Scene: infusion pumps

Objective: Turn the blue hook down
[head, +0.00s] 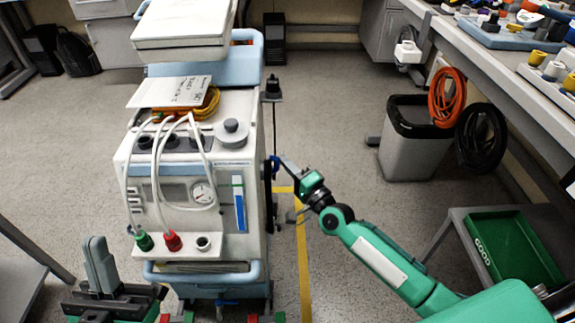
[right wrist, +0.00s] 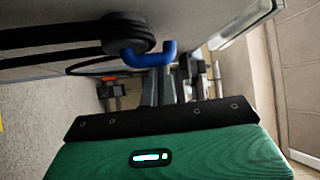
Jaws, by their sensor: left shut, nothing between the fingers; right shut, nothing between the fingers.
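The blue hook (right wrist: 150,57) shows in the right wrist view, coming out of a round black mount (right wrist: 127,32) on the side of the machine (head: 130,190). Its end is bent up in that picture. In the head view the hook (head: 275,164) is a small blue spot at the machine's right side. My right gripper (head: 288,165) is shut and empty beside it; in the wrist view its fingers (right wrist: 165,80) reach the hook's underside, and I cannot tell whether they touch. My left gripper (head: 98,240) is shut and empty, pointing up at the machine's front left.
Black cables (right wrist: 50,38) run to the mount. White tubes and a gauge are on the machine's front. A grey bin (head: 410,155), a workbench (head: 500,65) and a green tray (head: 510,250) stand at the right. The floor between machine and bin is mostly clear.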

